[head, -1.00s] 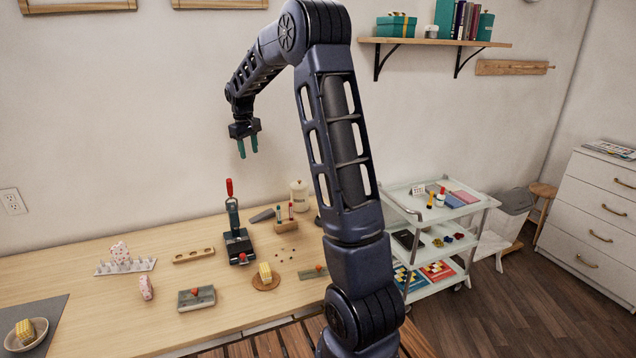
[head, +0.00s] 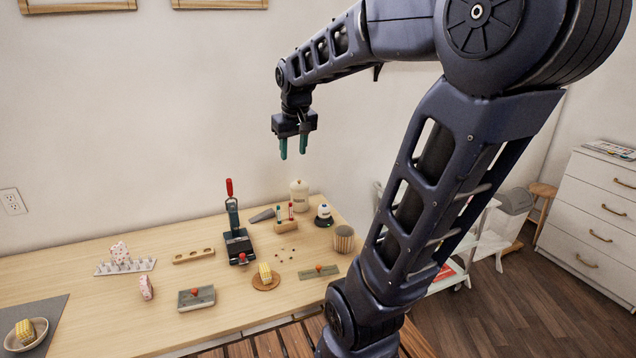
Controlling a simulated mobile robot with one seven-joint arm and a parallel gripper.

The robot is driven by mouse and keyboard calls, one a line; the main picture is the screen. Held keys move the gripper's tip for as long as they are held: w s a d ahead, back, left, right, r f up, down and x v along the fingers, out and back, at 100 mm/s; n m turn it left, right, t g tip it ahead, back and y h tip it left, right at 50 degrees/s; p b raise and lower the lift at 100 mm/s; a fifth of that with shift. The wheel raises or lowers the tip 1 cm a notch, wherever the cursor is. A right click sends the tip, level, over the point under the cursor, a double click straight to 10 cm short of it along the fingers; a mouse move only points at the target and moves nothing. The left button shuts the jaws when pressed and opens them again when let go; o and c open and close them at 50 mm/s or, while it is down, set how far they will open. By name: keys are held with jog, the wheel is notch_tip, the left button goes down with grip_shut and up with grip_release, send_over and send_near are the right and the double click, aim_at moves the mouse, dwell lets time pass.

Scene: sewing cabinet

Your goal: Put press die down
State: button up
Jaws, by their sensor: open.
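My gripper (head: 293,150) hangs high above the back of the table, in front of the wall, with its two teal fingers apart and nothing between them. A dark hand press (head: 238,240) with an upright red handle stands on the table below and left of it. A small red knob (head: 243,258) shows at the front of the press base. Two flat grey plates bear red knobs: one at the front left (head: 197,299) and one farther right (head: 320,272). I cannot tell which of these red-knobbed pieces is the press die.
The wooden table (head: 105,320) also holds a wooden strip with holes (head: 194,256), a pegged rack (head: 125,267), a yellow block (head: 265,273) on a round coaster, a white canister (head: 299,195) and a woven pot (head: 344,239). My arm hides much of the white cart at right.

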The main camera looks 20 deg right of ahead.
jog(key=s+f+m, duration=0.1)
jog(key=s+f, duration=0.1)
jog(key=s, duration=0.4)
jog(key=s+d+f+m+t, duration=0.1)
jog(key=s+f, duration=0.1)
jog(key=s, duration=0.5)
jog(key=shift+s+d+f, duration=0.25)
jog(key=shift+s+d, duration=0.05)
dwell(0.5)
